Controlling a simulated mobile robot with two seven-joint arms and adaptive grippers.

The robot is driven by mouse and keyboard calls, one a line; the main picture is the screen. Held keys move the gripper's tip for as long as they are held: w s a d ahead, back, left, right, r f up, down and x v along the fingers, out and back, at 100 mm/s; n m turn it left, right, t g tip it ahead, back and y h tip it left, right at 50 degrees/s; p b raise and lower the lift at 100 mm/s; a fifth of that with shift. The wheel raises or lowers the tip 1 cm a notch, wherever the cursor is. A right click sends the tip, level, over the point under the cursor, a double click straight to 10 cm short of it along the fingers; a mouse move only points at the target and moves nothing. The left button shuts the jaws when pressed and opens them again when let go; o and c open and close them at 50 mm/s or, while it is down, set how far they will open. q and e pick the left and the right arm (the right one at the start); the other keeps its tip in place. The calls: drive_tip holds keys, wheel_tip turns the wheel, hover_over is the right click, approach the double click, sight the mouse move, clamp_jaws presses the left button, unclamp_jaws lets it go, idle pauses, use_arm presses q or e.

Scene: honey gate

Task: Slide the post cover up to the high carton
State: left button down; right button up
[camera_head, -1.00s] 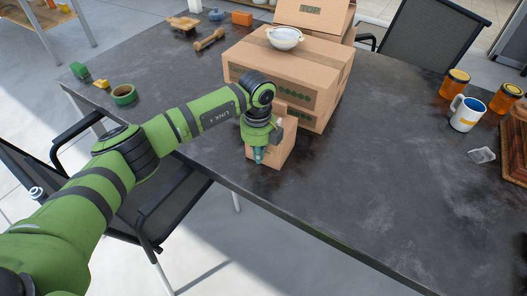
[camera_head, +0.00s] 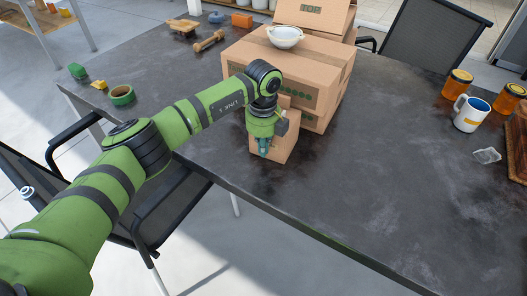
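My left gripper (camera_head: 263,153) points down at the front of a small brown carton (camera_head: 286,146) near the table's front edge. The fingertips are small and partly dark against the carton, so I cannot tell whether they are open, shut or touching it. A large brown carton (camera_head: 325,72) stands right behind it, with a white bowl (camera_head: 285,37) on top. Another carton marked "TOP" (camera_head: 312,9) rises behind that one. I cannot make out which thing is the post cover. My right gripper is not in view.
A green tape roll (camera_head: 121,95) and a wooden dumbbell-shaped piece (camera_head: 209,41) lie on the dark table (camera_head: 400,190) at left. A white mug (camera_head: 470,113) and amber jars (camera_head: 458,82) stand at right. The table's middle right is clear. Chairs stand at front left and back right.

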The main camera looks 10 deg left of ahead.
use_arm(q)
drive_tip(key=shift+w+d+f+b, duration=0.1)
drive_tip(key=shift+w+d+b, duration=0.1)
drive_tip(key=shift+w+b, duration=0.5)
drive_tip(key=shift+s+a+p, duration=0.15)
drive_tip(key=shift+s+p, duration=0.25)
drive_tip(key=shift+p, duration=0.25)
drive_tip(key=shift+s+a+p, duration=0.25)
drive_tip(key=shift+s+p, duration=0.55)
drive_tip(key=shift+s, duration=0.3)
wheel_tip(320, 180, up, 12)
drive_tip(key=p, duration=0.8)
drive_tip(key=shift+p, duration=0.4)
